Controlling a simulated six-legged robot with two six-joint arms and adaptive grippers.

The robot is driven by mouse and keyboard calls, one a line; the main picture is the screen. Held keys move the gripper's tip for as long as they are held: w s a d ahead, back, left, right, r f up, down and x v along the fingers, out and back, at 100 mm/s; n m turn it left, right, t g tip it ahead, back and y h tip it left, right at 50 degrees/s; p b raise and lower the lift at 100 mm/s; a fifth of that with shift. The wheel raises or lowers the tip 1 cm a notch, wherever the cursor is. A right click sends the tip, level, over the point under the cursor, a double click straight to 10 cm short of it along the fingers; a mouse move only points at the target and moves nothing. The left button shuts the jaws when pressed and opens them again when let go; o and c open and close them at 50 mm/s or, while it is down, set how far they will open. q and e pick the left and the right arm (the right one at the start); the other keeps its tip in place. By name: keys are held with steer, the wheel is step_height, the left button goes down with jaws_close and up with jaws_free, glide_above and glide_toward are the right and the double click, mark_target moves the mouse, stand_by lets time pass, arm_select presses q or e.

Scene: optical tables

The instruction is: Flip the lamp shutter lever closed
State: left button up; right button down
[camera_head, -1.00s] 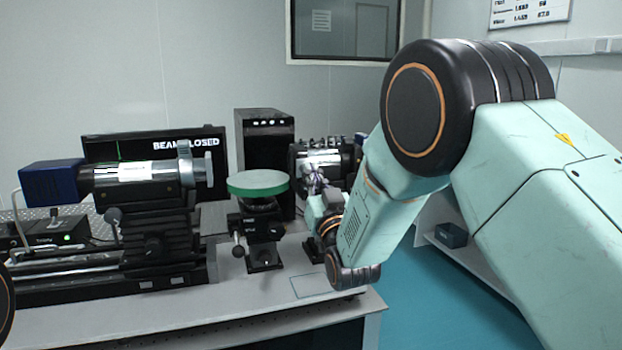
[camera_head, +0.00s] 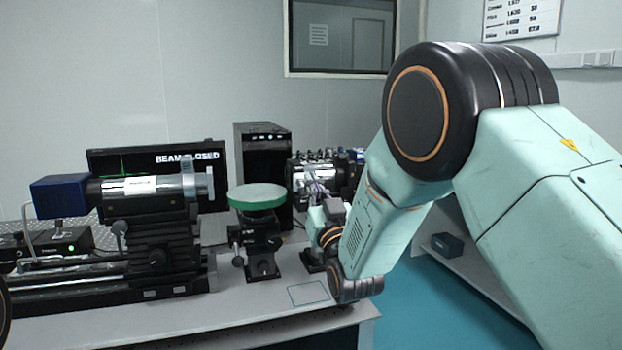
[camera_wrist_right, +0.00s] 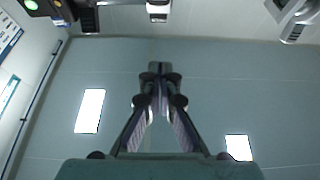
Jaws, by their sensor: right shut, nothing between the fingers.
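My right arm comes in from the right in the head view. Its gripper (camera_head: 316,188) is small there and sits in front of a black-and-silver cylindrical housing (camera_head: 322,174), which it partly hides. I cannot tell whether it touches the housing. In the right wrist view the fingers (camera_wrist_right: 160,72) are shut with nothing between them. I cannot make out the shutter lever in either view. A silver tube with a blue end (camera_head: 140,186) lies on a black mount at the left. The monitor (camera_head: 110,162) behind it reads "BEAM CLOSED". My left gripper is out of view.
A round green-topped stand (camera_head: 257,196) stands just left of my right gripper. A black tower (camera_head: 262,150) is behind it. The bench's front strip (camera_head: 235,305) is clear. A small dark box (camera_head: 447,244) sits on a shelf at the right.

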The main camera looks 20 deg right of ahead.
steer(key=s+f+b, duration=0.1)
steer(key=s+f, duration=0.3)
steer(key=f, duration=0.2)
steer(key=shift+s+d+f, duration=0.15)
steer(key=shift+d, duration=0.05)
